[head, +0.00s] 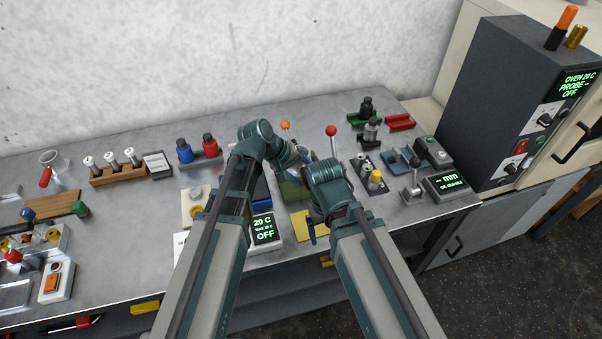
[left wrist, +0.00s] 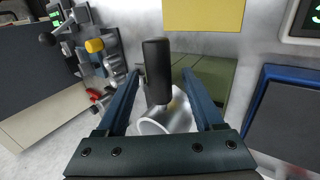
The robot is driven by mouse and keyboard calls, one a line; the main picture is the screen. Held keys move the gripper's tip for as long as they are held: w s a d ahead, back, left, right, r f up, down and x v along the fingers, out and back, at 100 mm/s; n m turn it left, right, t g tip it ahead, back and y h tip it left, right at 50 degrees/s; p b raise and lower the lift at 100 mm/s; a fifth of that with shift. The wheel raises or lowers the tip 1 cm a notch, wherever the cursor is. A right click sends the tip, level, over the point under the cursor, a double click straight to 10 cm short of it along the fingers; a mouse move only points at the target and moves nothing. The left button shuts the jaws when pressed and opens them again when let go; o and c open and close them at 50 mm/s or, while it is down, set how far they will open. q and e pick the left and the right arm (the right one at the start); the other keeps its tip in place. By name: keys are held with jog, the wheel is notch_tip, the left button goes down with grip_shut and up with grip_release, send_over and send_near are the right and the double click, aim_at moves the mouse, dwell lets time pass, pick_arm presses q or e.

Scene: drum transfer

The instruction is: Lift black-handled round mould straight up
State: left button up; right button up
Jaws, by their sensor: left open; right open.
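In the left wrist view the mould's black handle (left wrist: 157,65) stands up between the fingers of my left gripper (left wrist: 162,78). The gripper is open, with a gap visible on the handle's right side. The round pale metal body (left wrist: 152,126) lies below the handle, partly covered by it and by the gripper. In the head view my arms hide the mould. My right gripper (head: 312,230) hangs over the yellow pad's edge, apart from the handle; its fingertips are small here and no object shows in it.
A yellow pad (head: 301,219) and olive-green blocks (left wrist: 212,76) lie near the mould. A display reading 20 C (head: 265,229) stands close to my left arm. Red-knobbed (head: 331,131) and orange-knobbed (head: 285,125) levers rise behind. An oven (head: 500,110) stands at right.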

pick_arm(q)
jog(key=shift+w+d+f, duration=0.1)
jog(key=shift+d+f, duration=0.15)
jog(key=shift+f, duration=0.25)
jog(key=shift+r, duration=0.1)
jog(key=shift+c, duration=0.3)
grip_shut()
dwell(0.7)
